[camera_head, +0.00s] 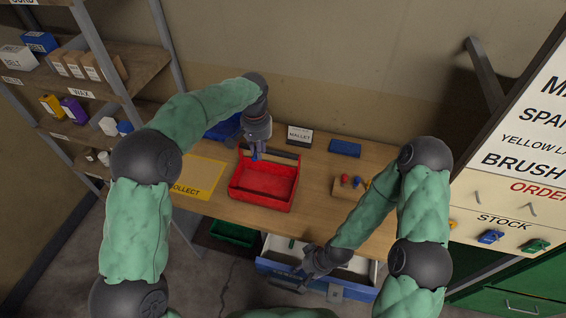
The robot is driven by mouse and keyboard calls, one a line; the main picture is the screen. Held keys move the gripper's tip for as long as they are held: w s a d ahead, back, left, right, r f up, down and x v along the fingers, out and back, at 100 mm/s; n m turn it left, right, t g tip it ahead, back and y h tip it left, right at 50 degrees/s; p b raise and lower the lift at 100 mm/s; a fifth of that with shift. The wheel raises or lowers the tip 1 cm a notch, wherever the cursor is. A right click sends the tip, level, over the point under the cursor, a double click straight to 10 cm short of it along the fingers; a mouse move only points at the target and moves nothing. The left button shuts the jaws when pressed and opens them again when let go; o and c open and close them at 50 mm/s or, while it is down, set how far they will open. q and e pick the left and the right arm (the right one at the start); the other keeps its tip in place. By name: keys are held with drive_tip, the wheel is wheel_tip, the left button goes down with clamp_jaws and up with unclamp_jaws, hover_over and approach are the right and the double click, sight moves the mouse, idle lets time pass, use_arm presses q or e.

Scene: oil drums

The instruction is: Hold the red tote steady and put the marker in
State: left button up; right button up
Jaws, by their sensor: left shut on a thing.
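The red tote (262,181) stands open and upright on the wooden workbench, and I see nothing inside it. My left gripper (254,156) reaches down at its back left and is shut on its back rim. My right gripper (306,268) is low in front of the bench, over the open blue-fronted drawer (282,269). Whether its fingers are open or shut is too small to tell. A small dark green piece (291,243) shows in the drawer, left of the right gripper; I cannot tell whether it is the marker.
A yellow COLLECT mat (203,177) lies left of the tote. A WALLET sign (299,135), a blue box (345,148) and a wooden holder (346,189) stand on the bench. A green bin (232,233) is below. Shelves stand left, a stock cabinet right.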

drive_tip(key=w+a+r+n, duration=0.2)
drive_tip(key=w+a+r, duration=0.1)
drive_tip(key=w, duration=0.3)
drive_tip(key=w+a+r+n+h, duration=0.1)
drive_tip(key=w+a+r+n, duration=0.2)
drive_tip(key=w+r, duration=0.1)
drive_tip(key=w+a+r+n+t+h, duration=0.1)
drive_tip(key=w+a+r+n, duration=0.1)
drive_tip(key=w+a+r, duration=0.2)
drive_tip(key=shift+w+n, duration=0.3)
drive_tip(key=shift+w, duration=1.5)
drive_tip(key=w+d+r+m+h, duration=0.3)
drive_tip(key=w+d+r+m, duration=0.5)
drive_tip(key=w+m, duration=0.25)
drive_tip(key=f, duration=1.1)
drive_tip(key=shift+w+d, duration=0.2)
drive_tip(key=shift+w, duration=0.15)
drive_tip(key=shift+c, duration=0.3)
clamp_jaws()
